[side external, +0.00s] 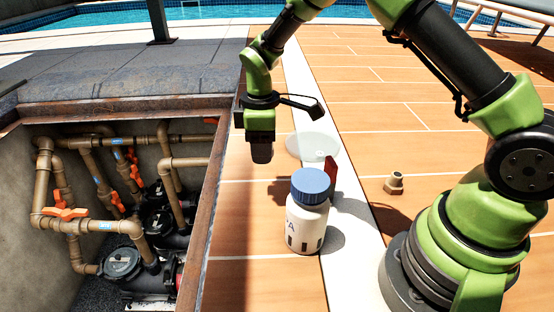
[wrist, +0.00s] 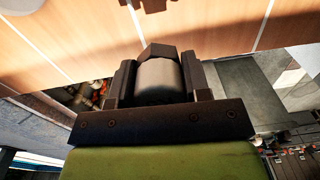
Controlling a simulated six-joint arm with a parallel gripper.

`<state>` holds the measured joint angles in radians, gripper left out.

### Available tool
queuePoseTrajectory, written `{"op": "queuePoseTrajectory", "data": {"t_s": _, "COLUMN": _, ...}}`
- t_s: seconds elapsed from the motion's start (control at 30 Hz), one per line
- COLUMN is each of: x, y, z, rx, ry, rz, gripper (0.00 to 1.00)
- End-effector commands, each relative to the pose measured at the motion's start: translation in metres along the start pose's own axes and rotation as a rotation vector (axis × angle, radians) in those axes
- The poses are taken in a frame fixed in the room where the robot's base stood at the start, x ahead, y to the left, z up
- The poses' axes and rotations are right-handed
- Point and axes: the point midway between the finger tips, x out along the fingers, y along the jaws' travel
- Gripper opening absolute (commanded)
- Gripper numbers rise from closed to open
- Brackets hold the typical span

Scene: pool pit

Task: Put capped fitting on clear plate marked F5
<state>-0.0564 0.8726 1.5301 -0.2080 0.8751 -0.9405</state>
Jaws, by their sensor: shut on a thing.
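My gripper (side external: 261,148) hangs above the tiled deck, left of the clear plate, with its fingers pointing down. In the wrist view my gripper (wrist: 160,72) is shut on a grey, rounded piece with a dark, angular end, which looks like the capped fitting (wrist: 158,82). In the side view, the fitting is hard to tell from the dark fingers. The clear plate (side external: 308,146) is a round, see-through disc lying on the pale strip of the deck. No F5 mark is readable on it.
A white bottle with a blue cap (side external: 308,212) stands in front of the plate. A red upright piece (side external: 331,171) is behind the bottle. A brass fitting (side external: 394,183) stands on the tiles at right. An open pit with pipes (side external: 110,200) lies left, behind a rusty edge (side external: 205,235).

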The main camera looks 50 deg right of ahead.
Motion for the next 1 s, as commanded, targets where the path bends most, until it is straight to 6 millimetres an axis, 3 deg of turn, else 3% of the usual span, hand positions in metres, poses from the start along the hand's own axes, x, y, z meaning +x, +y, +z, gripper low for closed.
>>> {"op": "queuePoseTrajectory", "data": {"t_s": 0.17, "x": -0.011, "y": 0.058, "z": 0.042, "rx": 0.051, "ry": 0.003, "rz": 0.004, "gripper": 0.19}}
{"op": "queuePoseTrajectory", "data": {"t_s": 0.3, "x": -0.016, "y": 0.102, "z": 0.089, "rx": 0.085, "ry": 0.004, "rz": 0.008, "gripper": 0.19}}
{"op": "queuePoseTrajectory", "data": {"t_s": 0.43, "x": -0.020, "y": 0.128, "z": 0.128, "rx": 0.107, "ry": 0.003, "rz": 0.009, "gripper": 0.19}}
{"op": "queuePoseTrajectory", "data": {"t_s": 0.63, "x": -0.016, "y": 0.143, "z": 0.157, "rx": 0.118, "ry": 0.002, "rz": 0.006, "gripper": 0.19}}
{"op": "queuePoseTrajectory", "data": {"t_s": 0.83, "x": 0.022, "y": 0.144, "z": 0.159, "rx": 0.117, "ry": 0.001, "rz": 0.004, "gripper": 0.19}}
{"op": "queuePoseTrajectory", "data": {"t_s": 1.0, "x": 0.040, "y": 0.145, "z": 0.159, "rx": 0.118, "ry": 0.002, "rz": 0.007, "gripper": 0.19}}
